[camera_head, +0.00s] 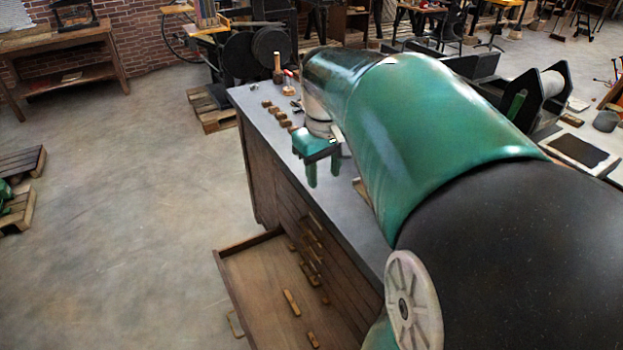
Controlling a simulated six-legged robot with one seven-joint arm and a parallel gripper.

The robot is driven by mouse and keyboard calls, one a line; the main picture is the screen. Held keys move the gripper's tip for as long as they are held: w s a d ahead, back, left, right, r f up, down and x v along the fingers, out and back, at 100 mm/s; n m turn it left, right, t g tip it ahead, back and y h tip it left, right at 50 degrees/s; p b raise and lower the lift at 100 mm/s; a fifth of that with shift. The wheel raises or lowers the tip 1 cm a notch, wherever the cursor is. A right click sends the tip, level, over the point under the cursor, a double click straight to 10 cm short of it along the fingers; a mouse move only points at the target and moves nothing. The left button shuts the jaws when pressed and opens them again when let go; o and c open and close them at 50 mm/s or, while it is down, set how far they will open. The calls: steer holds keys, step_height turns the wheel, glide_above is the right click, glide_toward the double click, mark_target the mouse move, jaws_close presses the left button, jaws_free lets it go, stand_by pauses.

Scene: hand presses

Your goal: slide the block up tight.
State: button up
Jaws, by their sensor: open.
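My gripper (324,176), green with two fingers pointing down, is over the grey top of a wooden cabinet (262,124). Its fingers are apart and I see nothing between them. Several small brown wooden blocks (275,113) lie in a row on the cabinet top, behind and left of my gripper. A tan piece (360,188) lies just right of the gripper, partly hidden by my arm. I cannot tell which block is the task's. My arm hides much of the right side of the top.
A wooden drawer (238,290) stands pulled out at the cabinet's front, with several wooden pieces in it. A wooden-handled tool (277,68) stands at the cabinet's far end. A dark press (253,52) is behind it. The concrete floor at left is mostly clear.

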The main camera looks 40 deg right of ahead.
steer(key=shift+t, duration=0.5)
steer(key=a, duration=0.4)
steer(key=shift+s+a, duration=0.2)
steer(key=shift+s, duration=0.1)
steer(key=shift+w, duration=0.1)
steer(key=s+a+f+t, duration=0.1)
steer(key=s+a+t, duration=0.1)
steer(key=a, duration=0.6)
steer(key=s+a+f+n+t, duration=0.1)
steer(key=s+a, duration=0.3)
steer(key=a, duration=0.5)
steer(key=shift+t+y, duration=0.4)
steer(key=shift+t, duration=0.1)
steer(key=shift+c, duration=0.6)
